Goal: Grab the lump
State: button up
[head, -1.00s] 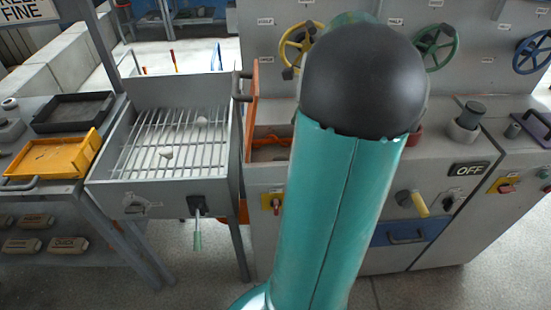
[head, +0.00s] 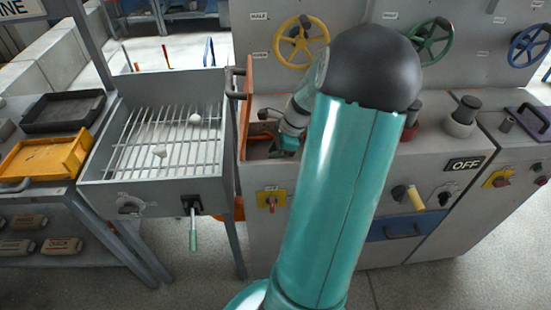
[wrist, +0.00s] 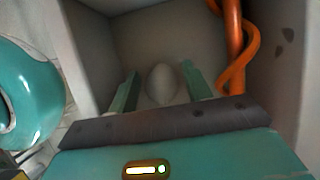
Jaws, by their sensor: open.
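A pale grey, egg-shaped lump (wrist: 163,84) sits inside a grey-walled recess in the wrist view. My gripper (wrist: 161,75) is open, with one green finger to the left of the lump and one to the right. I cannot tell whether either finger touches it. In the head view my gripper (head: 286,146) is low in the open compartment behind the orange flap, and the lump there is hidden. Two other whitish lumps lie on the metal grate: one nearer (head: 160,151) and one farther back (head: 195,119).
An orange cable (wrist: 235,45) runs down the recess to the right of my gripper. The orange flap (head: 248,105) stands upright at the compartment's left edge. A yellow tray (head: 48,157) and a black tray (head: 62,110) lie at the left. Valve wheels line the panel behind.

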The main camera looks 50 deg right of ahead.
jog(key=shift+s, duration=0.25)
jog(key=shift+w, duration=0.15)
jog(key=shift+c, duration=0.7)
jog(key=c, duration=0.7)
jog(key=shift+o, duration=0.2)
jog(key=shift+r, duration=0.15)
